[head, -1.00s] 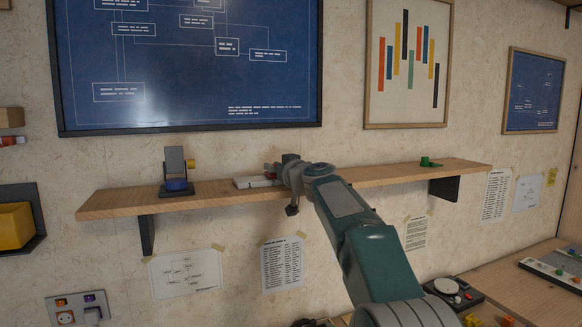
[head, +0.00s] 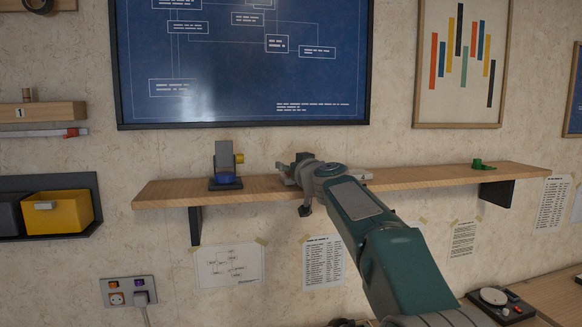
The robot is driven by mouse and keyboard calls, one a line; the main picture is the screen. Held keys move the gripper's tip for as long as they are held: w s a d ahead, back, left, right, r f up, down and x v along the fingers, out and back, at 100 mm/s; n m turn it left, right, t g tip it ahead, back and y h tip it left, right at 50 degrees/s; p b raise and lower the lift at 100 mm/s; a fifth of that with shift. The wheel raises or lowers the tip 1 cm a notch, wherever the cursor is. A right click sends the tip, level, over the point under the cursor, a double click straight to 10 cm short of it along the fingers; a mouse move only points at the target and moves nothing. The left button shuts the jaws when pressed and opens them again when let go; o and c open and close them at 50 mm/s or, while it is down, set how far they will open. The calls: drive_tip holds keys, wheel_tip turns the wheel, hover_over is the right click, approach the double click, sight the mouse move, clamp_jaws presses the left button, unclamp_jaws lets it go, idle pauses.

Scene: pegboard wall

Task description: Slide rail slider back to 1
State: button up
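A wooden block (head: 40,112) with a label "1" is on the wall at the far left of the head view. A small wooden peg stands on its top. A pale bar with a red end (head: 45,133) runs just under it. I cannot tell for sure which part is the rail slider. My gripper (head: 301,183) is far to the right of the block, in front of the wooden shelf. A pale grey piece (head: 283,171) on the shelf shows partly behind it. The gripper's fingers are small and partly hidden by my wrist, so open or shut does not show.
The wooden shelf (head: 430,181) juts out from the wall, with a grey and blue device (head: 225,172) and a green piece (head: 483,165) on it. A yellow bin (head: 58,214) hangs below the block. A socket panel (head: 128,291) is at lower left.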

drive_tip(key=shift+d, duration=0.1)
drive_tip(key=shift+s+d, duration=0.3)
drive_tip(key=v, duration=1.1)
drive_tip(key=shift+a, duration=0.25)
drive_tip(key=shift+s+f, duration=0.15)
drive_tip(key=s+a+f+g, duration=0.1)
drive_tip(key=s+f+g, duration=0.3)
drive_tip(key=s, duration=0.5)
drive_tip(key=s+f+g, duration=0.2)
drive_tip(key=s+f, duration=0.4)
drive_tip(key=s, duration=0.3)
drive_tip(key=s+d+f+m+g+h, duration=0.2)
drive_tip(key=s+d+f+h, duration=0.1)
drive_tip(key=s+f, duration=0.6)
drive_tip(key=s+d+f+m+g+h, duration=0.2)
drive_tip(key=s+d+f, duration=0.4)
drive_tip(key=s+f, duration=0.3)
drive_tip(key=shift+s+m+g+h, duration=0.3)
drive_tip(key=shift+s+g+h, duration=0.2)
drive_tip(key=shift+s+h, duration=0.4)
drive_tip(key=shift+w+d+r, duration=0.1)
